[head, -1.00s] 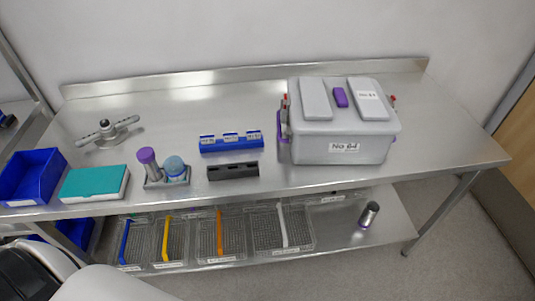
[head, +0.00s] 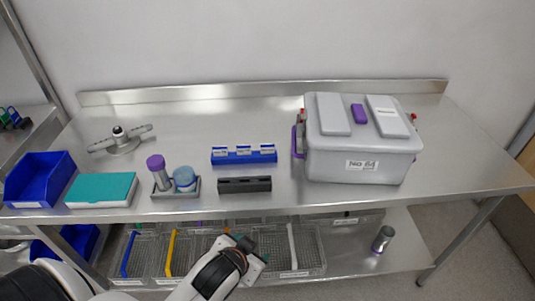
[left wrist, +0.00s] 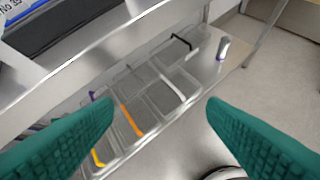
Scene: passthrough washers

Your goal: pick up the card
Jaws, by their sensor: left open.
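I cannot tell for sure which item is the card. White labelled cards (head: 243,150) sit in the blue holder (head: 232,159) on the tabletop, and part of one (left wrist: 9,9) shows at the top left of the left wrist view. My left gripper (head: 255,250) is in front of the table at lower-shelf height in the picture, below the holder. Its green fingers are wide apart and empty in the left wrist view (left wrist: 160,103). My right gripper is not in view.
A black slotted block (head: 245,185) lies in front of the holder. A grey box (head: 355,164) labelled No 84 stands to the right. A teal-topped box (head: 100,188), a blue bin (head: 38,180) and a tube stand (head: 177,192) are left.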

